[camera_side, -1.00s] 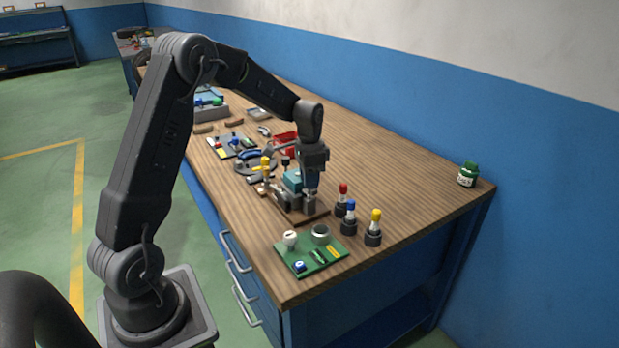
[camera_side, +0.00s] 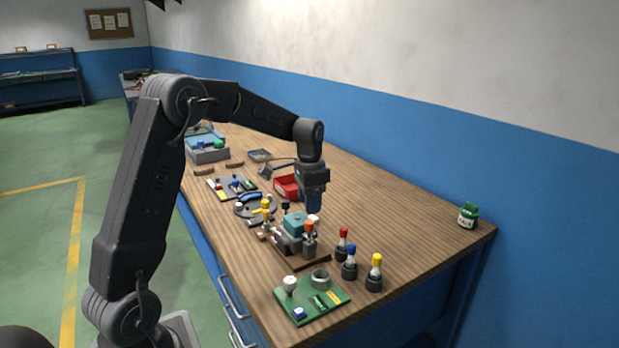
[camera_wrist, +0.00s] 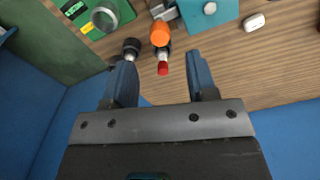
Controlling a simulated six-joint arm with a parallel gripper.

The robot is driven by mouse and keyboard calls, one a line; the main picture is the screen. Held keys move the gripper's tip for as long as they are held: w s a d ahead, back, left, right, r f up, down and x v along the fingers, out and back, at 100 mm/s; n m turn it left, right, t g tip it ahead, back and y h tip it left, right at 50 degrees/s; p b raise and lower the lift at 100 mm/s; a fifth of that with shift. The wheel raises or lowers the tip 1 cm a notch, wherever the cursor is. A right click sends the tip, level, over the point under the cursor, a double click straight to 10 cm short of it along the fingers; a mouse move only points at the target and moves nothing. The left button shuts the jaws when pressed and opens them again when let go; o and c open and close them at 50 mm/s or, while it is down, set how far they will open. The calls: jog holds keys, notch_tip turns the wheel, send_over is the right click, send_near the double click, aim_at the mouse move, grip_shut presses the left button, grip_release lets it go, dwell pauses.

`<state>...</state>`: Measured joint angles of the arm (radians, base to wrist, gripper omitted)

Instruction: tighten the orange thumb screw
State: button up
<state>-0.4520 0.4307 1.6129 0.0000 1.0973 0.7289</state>
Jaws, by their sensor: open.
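The orange thumb screw (camera_side: 309,226) stands upright at the front right of a small grey fixture with a teal block (camera_side: 292,221). In the wrist view its orange head (camera_wrist: 160,33) lies ahead of the fingers, beside the teal block (camera_wrist: 209,12). My gripper (camera_side: 314,206) hangs above and behind the screw in the side view, apart from it. In the wrist view its two fingers (camera_wrist: 160,62) are spread wide with nothing held between them. The fingertips are hard to make out in the side view.
Red, blue (camera_side: 350,262) and yellow-capped (camera_side: 375,272) bottles stand close right of the fixture. A green board (camera_side: 311,297) lies in front. A red tray (camera_side: 287,187) and loose tools lie behind. The bench's right side is mostly clear.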

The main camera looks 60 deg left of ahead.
aim_at(310, 223)
notch_tip(310, 223, up, 8)
jog(key=shift+f, duration=0.25)
jog(key=s+d+r+n+t, duration=0.1)
jog(key=s+d+r+t, duration=0.3)
jog(key=s+d, duration=0.65)
jog(key=s+d+f+n+t, duration=0.1)
jog(key=s+d+f+n, duration=0.1)
jog(key=s+d, duration=0.8)
jog(key=shift+s+f+t, duration=0.3)
jog(key=shift+s+f, duration=0.15)
jog(key=shift+s, duration=0.75)
jog(key=shift+c, duration=0.4)
